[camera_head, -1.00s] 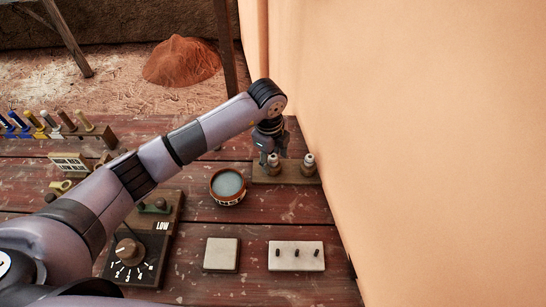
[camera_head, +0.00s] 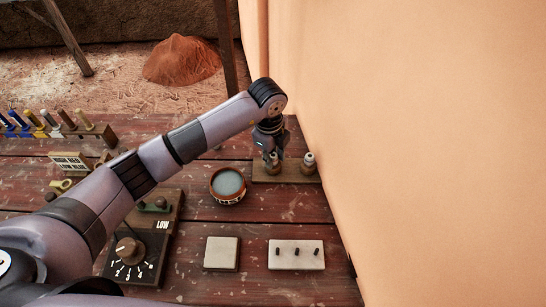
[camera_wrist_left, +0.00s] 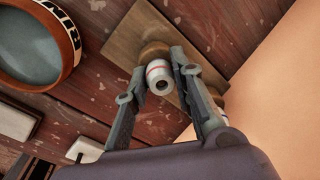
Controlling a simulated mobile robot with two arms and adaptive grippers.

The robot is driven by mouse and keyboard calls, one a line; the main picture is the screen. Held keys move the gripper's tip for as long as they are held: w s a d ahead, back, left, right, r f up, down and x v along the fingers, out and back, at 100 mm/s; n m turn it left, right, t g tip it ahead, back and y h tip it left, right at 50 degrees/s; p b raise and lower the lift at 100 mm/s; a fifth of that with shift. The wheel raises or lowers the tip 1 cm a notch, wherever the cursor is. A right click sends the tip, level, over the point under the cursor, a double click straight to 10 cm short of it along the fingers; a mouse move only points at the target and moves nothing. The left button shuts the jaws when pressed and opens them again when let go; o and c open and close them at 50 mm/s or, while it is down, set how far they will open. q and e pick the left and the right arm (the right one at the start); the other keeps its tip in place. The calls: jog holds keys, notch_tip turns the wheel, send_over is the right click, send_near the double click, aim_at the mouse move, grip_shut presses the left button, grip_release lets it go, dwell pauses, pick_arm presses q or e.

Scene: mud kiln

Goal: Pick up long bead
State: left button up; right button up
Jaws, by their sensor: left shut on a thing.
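A pale bead (camera_wrist_left: 159,80) with red bands and a dark hole in its end sits between the two fingers of my left gripper (camera_wrist_left: 157,68) in the left wrist view. The gripper is shut on it. In the head view my left gripper (camera_head: 273,156) is at the left end of a wooden stand (camera_head: 290,178), and the held bead is partly hidden by the fingers. I cannot tell whether it is clear of its brown round base. A second pale bead (camera_head: 309,158) stands upright to the right on the same stand. My right gripper is not in view.
A round bowl of grey liquid (camera_head: 228,186) stands left of the stand. Nearer are a plain pale tile (camera_head: 221,254) and a pale block with dark pegs (camera_head: 297,256). A dial panel (camera_head: 130,254) lies left. A tan wall (camera_head: 430,160) closes off the right side.

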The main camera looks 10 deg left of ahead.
pick_arm(q)
notch_tip(320, 180, up, 20)
jog(key=b, duration=0.2)
dwell(0.4)
dwell(0.4)
